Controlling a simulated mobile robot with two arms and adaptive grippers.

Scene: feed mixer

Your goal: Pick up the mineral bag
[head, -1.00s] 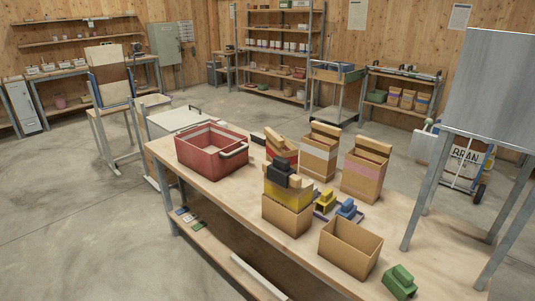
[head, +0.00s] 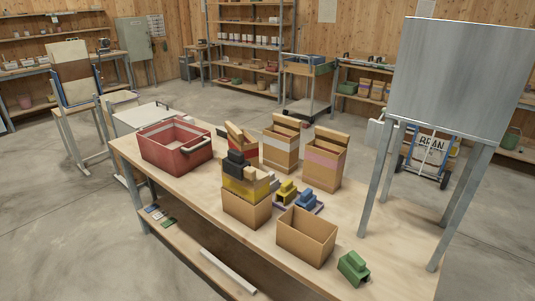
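Several brown paper bags stand upright on the wooden table (head: 185,185): one with a white band (head: 281,148), one with a pink band (head: 323,163), and one with a red band (head: 243,148), partly hidden. A yellow-banded item with a black piece on it (head: 247,187) sits in a cardboard box (head: 247,211) in front of them. No label is readable, so I cannot tell which is the mineral bag. Neither of my grippers is in view.
A red crate (head: 178,155) stands at the table's left end. An empty open box (head: 305,242) and a green block-like item (head: 353,267) are at the front. Yellow (head: 285,190) and blue (head: 306,200) items lie between. A grey hopper (head: 455,75) on legs stands at the right.

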